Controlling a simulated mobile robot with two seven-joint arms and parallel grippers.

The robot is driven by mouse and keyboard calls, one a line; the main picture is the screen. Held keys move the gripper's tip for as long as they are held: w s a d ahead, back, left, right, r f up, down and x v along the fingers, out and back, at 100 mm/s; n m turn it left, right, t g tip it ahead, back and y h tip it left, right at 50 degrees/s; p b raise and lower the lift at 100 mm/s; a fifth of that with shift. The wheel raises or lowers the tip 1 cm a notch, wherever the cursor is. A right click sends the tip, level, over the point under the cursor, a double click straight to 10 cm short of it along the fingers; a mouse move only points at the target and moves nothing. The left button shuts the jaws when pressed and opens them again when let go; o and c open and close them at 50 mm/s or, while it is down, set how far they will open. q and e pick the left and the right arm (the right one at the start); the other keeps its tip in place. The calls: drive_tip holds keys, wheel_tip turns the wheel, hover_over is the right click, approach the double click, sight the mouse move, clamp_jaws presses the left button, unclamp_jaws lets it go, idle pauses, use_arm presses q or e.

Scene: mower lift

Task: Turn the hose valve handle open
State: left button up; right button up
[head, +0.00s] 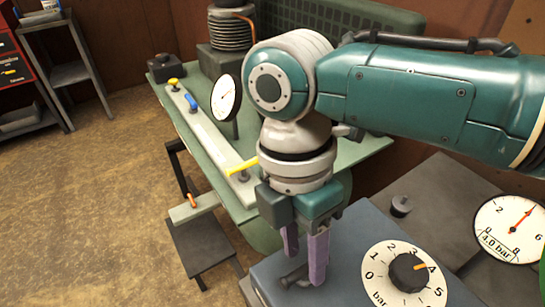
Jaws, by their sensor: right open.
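My right gripper (304,266) comes down from the right with two purple fingers. The fingers are apart with a gap between them, over the near left edge of a dark grey-blue box (352,235). A small dark lever or fitting (293,277) shows just below the fingers; I cannot tell if they touch it. On a pale rail of the green bench are a long yellow lever (243,166), a blue handle (192,104) and a small yellow handle (173,83). Which of these is the hose valve handle is not clear. My left gripper is out of view.
A dial (408,272) marked in bar, with an orange pointer, is on the box. A gauge reading 4.0 bar (511,229) stands at right. Another gauge (225,98) stands by the rail.

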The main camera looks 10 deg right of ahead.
wheel_tip(320, 180, up, 8)
drive_tip(key=w, duration=0.1)
drive_tip(key=shift+w+a, duration=0.25)
drive_tip(key=shift+f, duration=0.1)
